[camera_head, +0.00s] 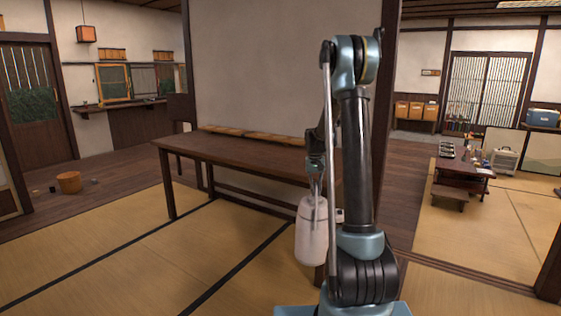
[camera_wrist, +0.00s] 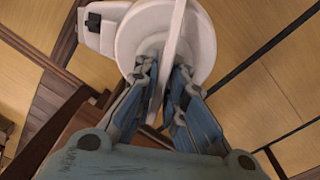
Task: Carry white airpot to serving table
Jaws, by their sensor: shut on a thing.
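The white airpot (camera_head: 312,238) hangs upright from my gripper (camera_head: 315,188), in front of the long dark table's right part in the head view. In the wrist view I look down on the airpot's round white top (camera_wrist: 202,28). My gripper (camera_wrist: 166,85) is shut on its thin white handle, with a finger on each side. The airpot's spout part (camera_wrist: 103,25) points to the upper left there. A long dark wooden table (camera_head: 240,156) stands against the wall, its top bare in front. I cannot tell if this is the serving table.
Two light wooden trays or boards (camera_head: 222,131) lie along the long table's back edge. A low dark table (camera_head: 462,170) with several small items stands at the far right, with a bench (camera_head: 450,194) beside it. A wooden bucket (camera_head: 69,183) stands at left. The near tatami is clear.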

